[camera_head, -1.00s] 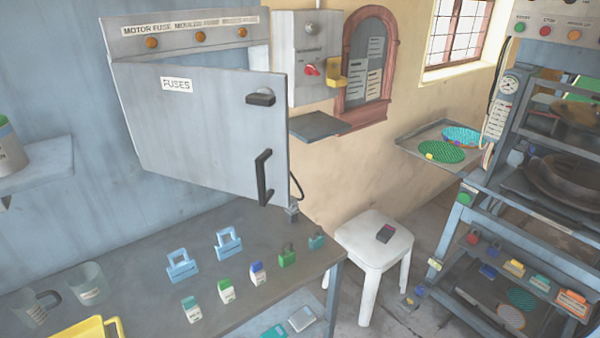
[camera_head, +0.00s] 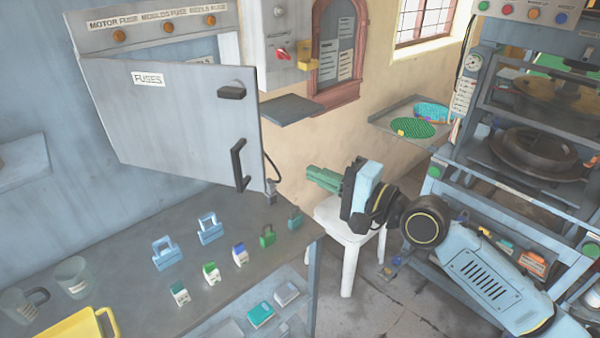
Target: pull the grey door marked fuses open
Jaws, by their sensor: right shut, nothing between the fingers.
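The grey door marked FUSES (camera_head: 165,120) stands partly open on the grey cabinet at the left wall, swung out from the cabinet front. It has a black knob (camera_head: 231,90) near its upper right edge and a black upright pull handle (camera_head: 238,165) lower down. Part of the cabinet inside shows above the door's top edge. My right gripper (camera_head: 312,178), with green fingers, is shut and empty. It is to the right of the door and apart from it, above the white stool. My left gripper is not in view.
The bench (camera_head: 130,265) below the door holds blue padlocks (camera_head: 166,252), small labelled padlocks, glass mugs (camera_head: 72,277) and a yellow tray (camera_head: 75,327). A grey shelf (camera_head: 290,109) juts from the wall beside the door. The press rack (camera_head: 505,215) stands at the right.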

